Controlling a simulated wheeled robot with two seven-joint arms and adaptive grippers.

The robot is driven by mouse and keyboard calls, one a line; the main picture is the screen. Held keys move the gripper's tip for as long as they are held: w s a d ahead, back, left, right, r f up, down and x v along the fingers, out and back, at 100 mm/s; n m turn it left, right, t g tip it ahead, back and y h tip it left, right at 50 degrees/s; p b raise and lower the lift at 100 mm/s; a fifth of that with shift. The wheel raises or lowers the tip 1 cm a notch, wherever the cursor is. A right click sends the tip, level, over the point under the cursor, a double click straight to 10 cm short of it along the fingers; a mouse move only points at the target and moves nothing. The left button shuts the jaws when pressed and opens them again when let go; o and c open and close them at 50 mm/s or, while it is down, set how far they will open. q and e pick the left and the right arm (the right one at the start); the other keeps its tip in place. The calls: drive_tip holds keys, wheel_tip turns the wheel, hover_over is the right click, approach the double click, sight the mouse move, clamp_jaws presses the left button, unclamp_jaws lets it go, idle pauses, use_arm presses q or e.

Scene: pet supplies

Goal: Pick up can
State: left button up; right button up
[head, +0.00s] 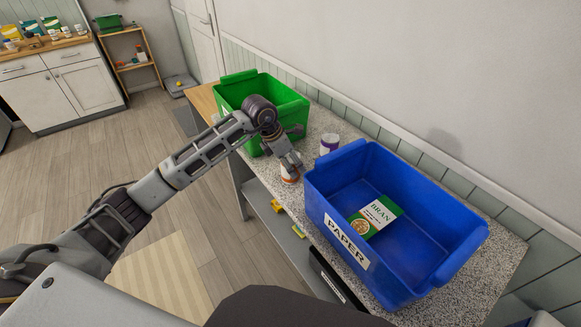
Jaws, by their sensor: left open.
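My left gripper (291,167) reaches in from the left, pointing down at the granite counter between the green bin and the blue bin. It is open. A can with an orange and white label (289,177) stands on the counter right at its fingertips, partly hidden by them. I cannot tell whether the fingers touch it. A second can, white and purple (329,144), stands farther back on the counter, near the blue bin's left end. My right gripper is not in view.
The blue bin (352,245), labelled PAPER, holds a green and white BRAN box (375,216). The green bin (290,101) stands behind my left wrist. A shelf below the counter holds small yellow items (277,206). A cabinet (62,88) and a wooden rack (129,58) stand far left.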

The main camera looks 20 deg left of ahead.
use_arm(q)
drive_tip(key=shift+w+d+f, duration=0.3)
drive_tip(key=shift+d+f, duration=0.15)
drive_tip(key=shift+f, duration=0.25)
drive_tip(key=shift+p+x, duration=0.3)
drive_tip(key=shift+x, duration=0.75)
drive_tip(key=shift+a, duration=0.1)
drive_tip(key=shift+c, duration=0.3)
drive_tip(key=c, duration=0.8)
drive_tip(key=shift+s+f, duration=0.1)
drive_tip(key=shift+c, duration=0.2)
